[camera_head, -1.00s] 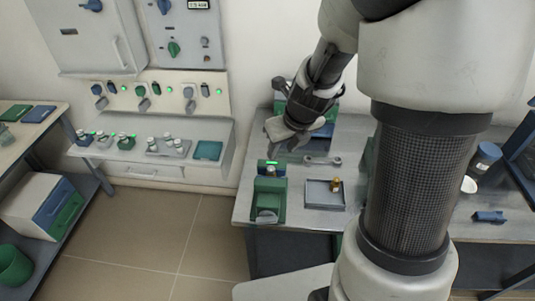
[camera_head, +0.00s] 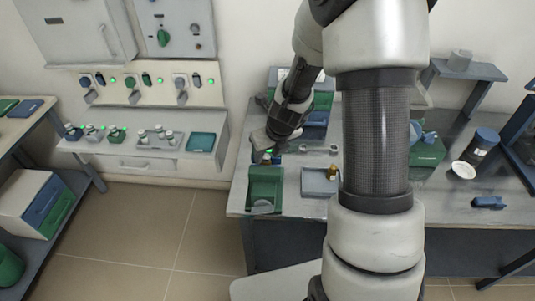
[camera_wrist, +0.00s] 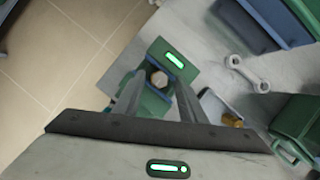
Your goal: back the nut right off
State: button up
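The nut (camera_wrist: 158,78) is a pale hexagonal piece on a green fixture (camera_wrist: 180,70) with a lit green bar, seen in the wrist view. My gripper (camera_wrist: 157,86) is open, with its two dark fingers apart and the nut between their tips in that view. I cannot tell whether the fingers touch the nut or are still above it. In the head view my gripper (camera_head: 267,152) points down over the fixture, and the nut is hidden there.
To the right lie an open-ended wrench (camera_head: 318,149) and a grey tray (camera_head: 318,188) with a brass piece (camera_head: 332,172). A green box (camera_head: 425,152) and a blue-grey jar (camera_head: 481,142) stand further right.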

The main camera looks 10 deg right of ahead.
grip_shut()
